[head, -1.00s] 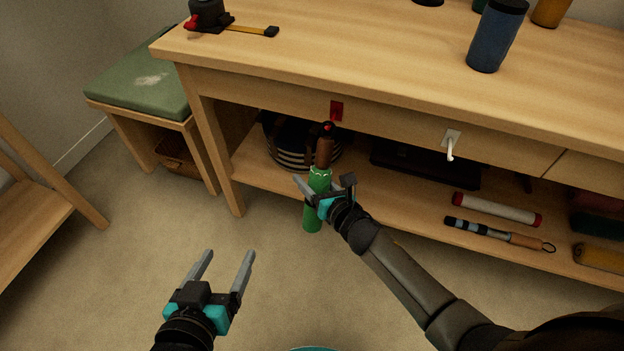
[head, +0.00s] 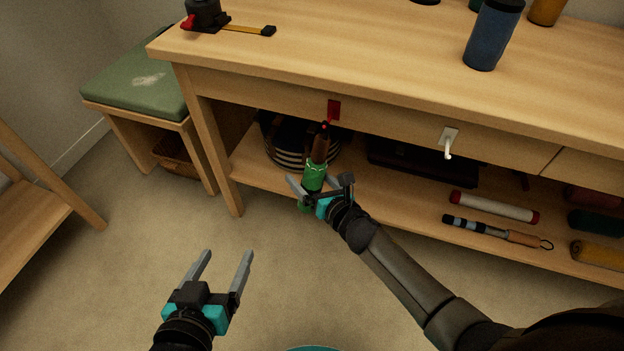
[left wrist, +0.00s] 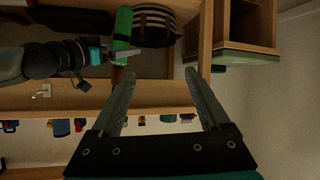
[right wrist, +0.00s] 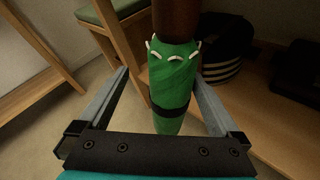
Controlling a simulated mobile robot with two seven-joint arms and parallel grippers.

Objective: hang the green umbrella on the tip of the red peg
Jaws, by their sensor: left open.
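The green umbrella (head: 314,176) is near upright with a slight tilt, in front of the shelf opening, brown handle up. Its handle top meets the red peg (head: 333,110) on the drawer front; whether a loop is around the peg is too small to tell. My right gripper (head: 320,188) is open, its fingers on either side of the green body, which stands between them in the right wrist view (right wrist: 174,85) with a gap at the left finger. The umbrella also shows in the left wrist view (left wrist: 122,35). My left gripper (head: 223,258) is open and empty above the floor.
A white hook (head: 448,142) is on the drawer front to the right. The lower shelf holds a striped basket (head: 290,150), a white roll (head: 494,206) and a striped baton (head: 490,231). A green-cushioned bench (head: 140,78) stands left. The floor between is clear.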

